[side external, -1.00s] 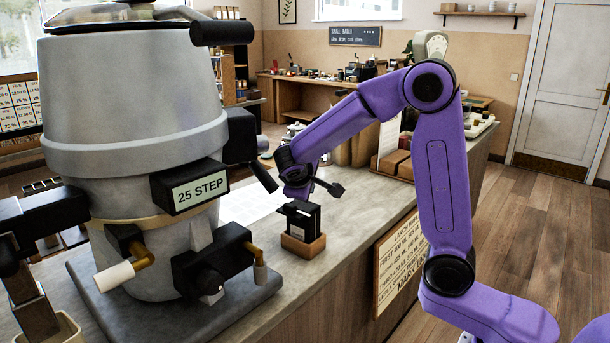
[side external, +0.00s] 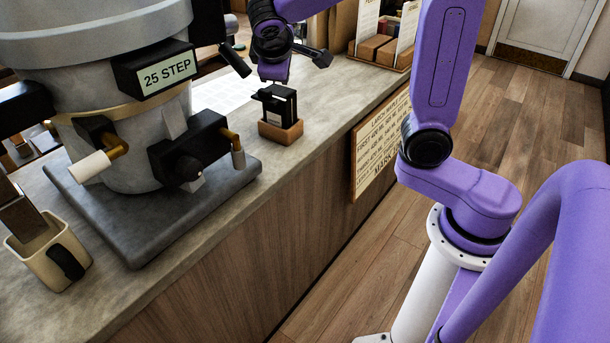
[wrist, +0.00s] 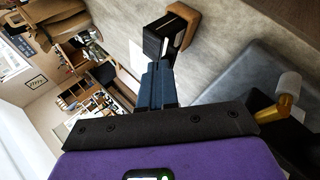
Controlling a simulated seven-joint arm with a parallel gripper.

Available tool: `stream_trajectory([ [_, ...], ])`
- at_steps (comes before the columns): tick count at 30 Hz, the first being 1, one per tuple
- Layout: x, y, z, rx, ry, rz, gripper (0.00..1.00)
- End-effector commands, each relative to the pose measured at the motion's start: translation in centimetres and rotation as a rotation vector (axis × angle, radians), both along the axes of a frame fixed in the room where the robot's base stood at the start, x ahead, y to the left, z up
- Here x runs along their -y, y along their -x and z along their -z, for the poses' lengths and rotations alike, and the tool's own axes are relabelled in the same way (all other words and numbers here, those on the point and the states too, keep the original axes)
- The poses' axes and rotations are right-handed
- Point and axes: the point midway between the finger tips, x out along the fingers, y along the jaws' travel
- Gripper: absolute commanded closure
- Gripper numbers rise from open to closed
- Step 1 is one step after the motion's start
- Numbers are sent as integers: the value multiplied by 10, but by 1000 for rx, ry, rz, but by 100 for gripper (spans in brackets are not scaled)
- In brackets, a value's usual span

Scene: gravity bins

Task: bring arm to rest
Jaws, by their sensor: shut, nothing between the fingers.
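My purple arm reaches over the counter (side external: 226,200) in the side external view. My gripper (side external: 273,76) is low over the counter, just above a small black holder (side external: 280,104) on a wooden block (side external: 281,130). In the wrist view the dark blue fingers (wrist: 156,86) are together with nothing between them. The black holder (wrist: 163,36) and its wooden block (wrist: 186,22) show just beyond the fingertips. I cannot tell whether the fingers touch the holder.
A large grey machine labelled "25 STEP" (side external: 168,73) stands left of my gripper, with black-and-brass spouts. A cream container (side external: 50,250) is at the counter's left. A rack with brown boxes (side external: 384,50) stands behind. The wooden floor (side external: 490,110) at right is clear.

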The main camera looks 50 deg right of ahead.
Motion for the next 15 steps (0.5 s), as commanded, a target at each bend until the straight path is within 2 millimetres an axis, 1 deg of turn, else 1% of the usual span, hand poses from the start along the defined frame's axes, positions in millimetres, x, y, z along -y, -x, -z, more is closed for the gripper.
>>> stream_trajectory([
  [1,-4,9,6,-25,-26,-30,100],
  [8,-24,53,31,-145,-140,-162,100],
  [14,-36,99,49,-248,-235,-272,100],
  [15,-38,109,53,-268,-252,-293,100],
])
